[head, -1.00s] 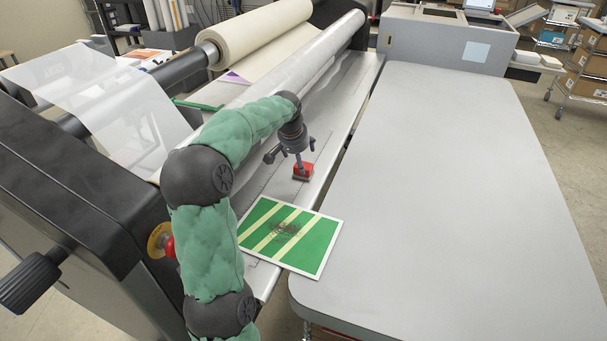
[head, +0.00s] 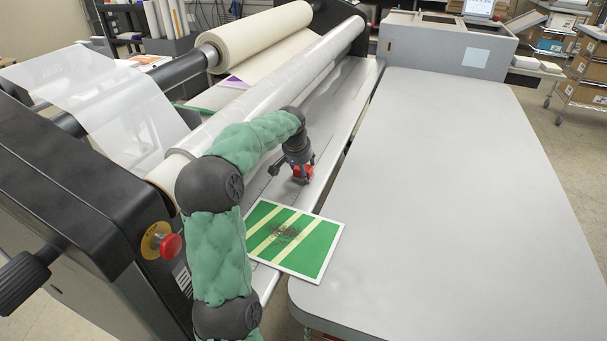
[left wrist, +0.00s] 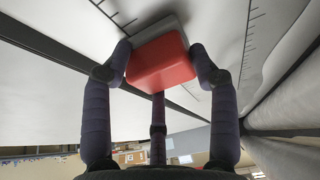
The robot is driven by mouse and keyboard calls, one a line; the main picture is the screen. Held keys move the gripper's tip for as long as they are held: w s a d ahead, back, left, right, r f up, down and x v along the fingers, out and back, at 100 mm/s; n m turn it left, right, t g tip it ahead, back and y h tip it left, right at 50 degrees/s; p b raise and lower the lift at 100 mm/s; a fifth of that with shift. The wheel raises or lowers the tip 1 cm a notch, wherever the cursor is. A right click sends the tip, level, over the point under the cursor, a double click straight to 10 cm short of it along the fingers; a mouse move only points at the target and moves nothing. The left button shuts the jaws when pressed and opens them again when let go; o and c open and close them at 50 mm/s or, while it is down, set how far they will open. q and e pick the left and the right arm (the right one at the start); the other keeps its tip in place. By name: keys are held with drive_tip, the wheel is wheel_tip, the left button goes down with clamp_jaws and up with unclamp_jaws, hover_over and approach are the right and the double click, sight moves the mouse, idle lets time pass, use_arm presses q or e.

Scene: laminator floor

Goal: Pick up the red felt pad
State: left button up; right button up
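The red felt pad (head: 303,172) is a small red block with a grey layer beneath it, on the pale bed of the laminator. In the left wrist view the pad (left wrist: 161,62) lies between the fingertips of my left gripper (left wrist: 160,58). Two fingers bend inward against its opposite sides, and a third finger meets its near edge. In the head view my left gripper (head: 302,178) reaches down over the pad and partly hides it. I see no clear gap between pad and bed. My right gripper is not in view.
A green striped panel (head: 294,240) lies in front of the pad, over the bed's edge. A long roller (head: 268,88) runs behind the gripper. A red stop button (head: 170,245) is at the left. The grey table (head: 440,190) at the right is clear.

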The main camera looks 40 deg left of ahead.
use_arm(q)
drive_tip(key=shift+f, duration=0.1)
idle(0.3)
drive_tip(key=shift+r+p, duration=0.35)
drive_tip(key=shift+r, duration=0.1)
drive_tip(key=p+v, duration=0.2)
drive_tip(key=v, duration=0.1)
drive_tip(key=shift+w+a+r, duration=0.1)
drive_tip(key=shift+w+r, duration=0.15)
drive_tip(key=shift+r, duration=0.1)
drive_tip(key=s+d+r+p, duration=0.1)
drive_tip(key=s+r, duration=0.2)
drive_tip(key=s, duration=0.1)
drive_tip(key=s+d+r+p, duration=0.1)
drive_tip(key=s+r, duration=0.1)
drive_tip(key=s, duration=0.2)
drive_tip(key=s+d+r+p, duration=0.1)
drive_tip(key=s+d+r, duration=0.1)
drive_tip(key=s+r, duration=0.1)
drive_tip(key=shift+s+d+r+p, duration=0.1)
drive_tip(key=shift+s+r+p, duration=0.2)
drive_tip(key=shift+s, duration=0.6)
drive_tip(key=shift+o, duration=0.9)
drive_tip(key=shift+c, duration=1.1)
